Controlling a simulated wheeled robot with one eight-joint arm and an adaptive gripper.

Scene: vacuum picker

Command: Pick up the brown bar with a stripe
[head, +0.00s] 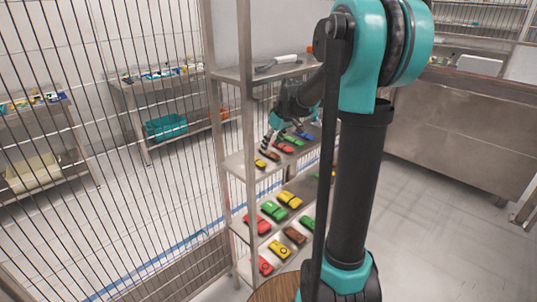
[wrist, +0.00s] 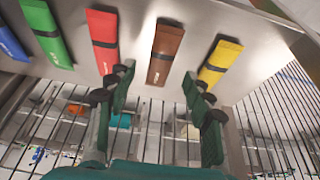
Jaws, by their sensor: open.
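The brown bar with a dark stripe (wrist: 165,52) lies on a metal shelf between a red bar and a yellow bar in the wrist view. It also shows in the head view, small, on the middle shelf (head: 271,155). My gripper (wrist: 156,84) is open and empty, its two fingers apart on either side of the brown bar's near end in the picture. The fingers do not appear to touch the bar. In the head view my gripper (head: 267,142) is just above the bar, partly overlapping the row.
In the wrist view, red (wrist: 103,40), green (wrist: 46,32) and blue (wrist: 12,44) bars lie left, and a yellow bar (wrist: 219,62) lies right. A lower shelf holds more bars, including a brown one (head: 295,236). Shelf posts (head: 249,150) and a wire fence stand close.

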